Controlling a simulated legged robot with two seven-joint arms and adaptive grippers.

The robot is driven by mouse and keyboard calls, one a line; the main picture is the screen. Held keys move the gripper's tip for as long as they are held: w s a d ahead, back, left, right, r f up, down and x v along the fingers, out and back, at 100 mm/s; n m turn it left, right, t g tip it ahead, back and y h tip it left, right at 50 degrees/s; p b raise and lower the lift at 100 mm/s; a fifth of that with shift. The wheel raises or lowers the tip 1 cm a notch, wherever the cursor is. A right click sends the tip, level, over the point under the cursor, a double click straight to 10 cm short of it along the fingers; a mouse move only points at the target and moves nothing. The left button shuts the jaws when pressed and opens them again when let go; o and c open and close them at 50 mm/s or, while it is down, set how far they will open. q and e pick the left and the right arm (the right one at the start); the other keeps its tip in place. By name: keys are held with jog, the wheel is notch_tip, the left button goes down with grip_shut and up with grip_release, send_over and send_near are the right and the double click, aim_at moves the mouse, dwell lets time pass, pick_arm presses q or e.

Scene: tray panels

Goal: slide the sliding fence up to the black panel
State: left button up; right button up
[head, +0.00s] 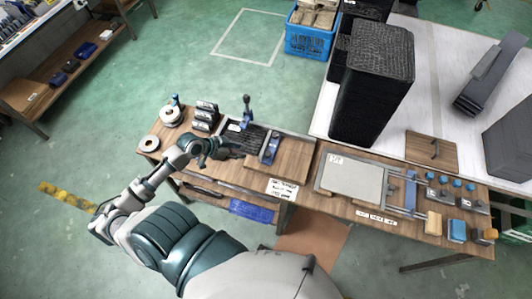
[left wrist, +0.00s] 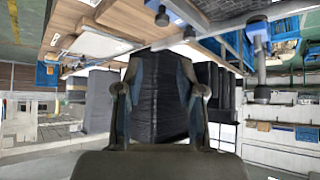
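A dark, ribbed black panel (head: 254,138) lies in a shallow tray on the wooden bench, partly hidden by my left gripper. A blue and grey upright piece (head: 269,148), which looks like the sliding fence, stands just right of it; I cannot tell whether they touch. My left gripper (head: 232,150) is over the front left of the panel, left of the fence. In the left wrist view my left gripper (left wrist: 162,95) has its fingers apart with nothing held between them; a large dark block shows behind the gap. My right gripper is not in view.
A blue-handled clamp (head: 247,110) stands behind the panel. A grey plate (head: 352,181) and blue-topped parts (head: 457,184) lie to the right. A tall black stack (head: 372,85) stands behind.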

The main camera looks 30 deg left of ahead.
pick_arm(q)
send_near(267, 153)
jog(key=x, duration=0.8)
jog(key=shift+w+d+f, duration=0.1)
jog(key=shift+d, duration=0.3)
jog(key=shift+w+f, duration=0.25)
jog(key=shift+f, duration=0.05)
jog(key=shift+a, duration=0.2)
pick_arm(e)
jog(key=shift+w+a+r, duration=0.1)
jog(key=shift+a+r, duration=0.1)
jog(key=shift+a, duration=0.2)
